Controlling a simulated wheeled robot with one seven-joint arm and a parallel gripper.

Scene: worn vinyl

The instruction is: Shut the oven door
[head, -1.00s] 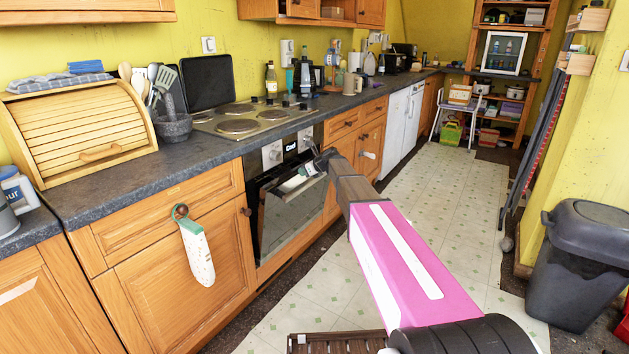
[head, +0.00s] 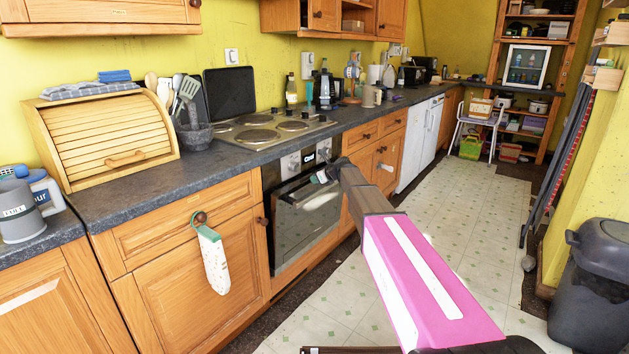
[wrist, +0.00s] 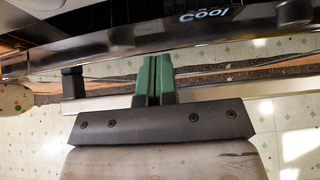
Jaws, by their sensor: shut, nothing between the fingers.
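The oven (head: 300,213) is built in under the hob, with a dark glass front door. In the head view the door looks upright and near flush with the cabinets; I cannot tell if a small gap is left. My gripper (head: 322,178) is at the top of the door, just below the control panel marked "Cool". In the wrist view my gripper (wrist: 155,62) has its two green fingers shut together and empty. The fingertips are at a dark bar-like edge (wrist: 100,45) of the oven front; contact is not clear.
A wooden drawer and cupboard front (head: 180,265) with a hanging oven mitt (head: 213,262) is left of the oven. The worktop holds a bread bin (head: 110,140) and the hob (head: 265,130). Pale tiled floor (head: 460,200) is open to the right; a grey bin (head: 605,285) stands there.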

